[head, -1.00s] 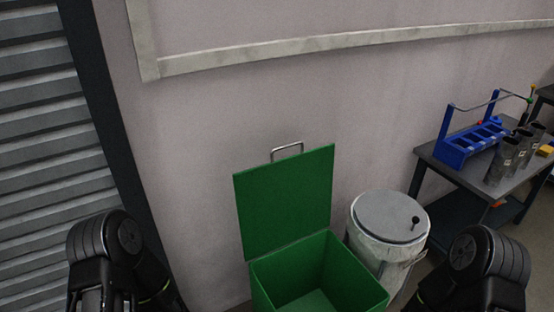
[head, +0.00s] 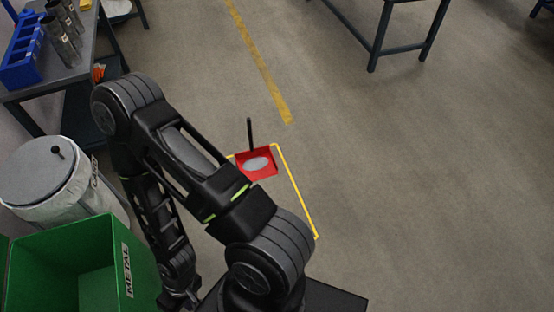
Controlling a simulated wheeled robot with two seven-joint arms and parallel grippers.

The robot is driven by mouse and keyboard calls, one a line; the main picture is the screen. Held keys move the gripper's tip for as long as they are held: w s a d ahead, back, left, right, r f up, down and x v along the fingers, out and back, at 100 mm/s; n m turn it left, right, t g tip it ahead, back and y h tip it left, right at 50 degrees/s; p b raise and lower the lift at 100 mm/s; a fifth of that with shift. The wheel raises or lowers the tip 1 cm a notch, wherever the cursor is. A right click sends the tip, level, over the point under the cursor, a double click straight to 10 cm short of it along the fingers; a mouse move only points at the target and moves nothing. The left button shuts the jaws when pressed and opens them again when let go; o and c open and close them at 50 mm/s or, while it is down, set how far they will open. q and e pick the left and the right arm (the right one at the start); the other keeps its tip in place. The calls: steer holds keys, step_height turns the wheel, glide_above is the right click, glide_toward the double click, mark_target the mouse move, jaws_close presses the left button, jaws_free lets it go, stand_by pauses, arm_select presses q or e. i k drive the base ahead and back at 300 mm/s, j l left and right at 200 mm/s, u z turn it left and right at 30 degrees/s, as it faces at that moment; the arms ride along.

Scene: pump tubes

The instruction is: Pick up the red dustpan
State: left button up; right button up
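The red dustpan (head: 264,176) is on the floor near the middle of the head view. Its dark handle (head: 250,133) stands up at the far side, and a grey oval piece (head: 257,164) lies in the pan. One of my arms crosses the view in front of and to the left of the dustpan, close to its left edge in the picture. Its forearm runs down to the bottom edge of the view, where no gripper fingers can be made out. My other gripper is out of view.
A thin yellow frame or line (head: 298,195) runs beside the dustpan. An open green bin (head: 85,258) marked METAL and a grey lidded drum (head: 40,170) stand at the left. A workbench (head: 60,88) is at upper left. Floor to the right is clear, with table legs (head: 378,40) beyond.

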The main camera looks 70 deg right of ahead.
mark_target(259, 163)
steer(key=z, duration=2.1)
steer(key=u, duration=2.15)
steer(key=i+l+z, duration=0.25)
steer(key=l, duration=0.3)
steer(key=i+l+z, duration=0.25)
steer(key=l, duration=0.3)
steer(key=i+l+z, duration=0.3)
steer(key=l, duration=0.2)
steer(key=i+l+z, duration=0.25)
steer(key=l, duration=0.2)
steer(key=i, duration=0.45)
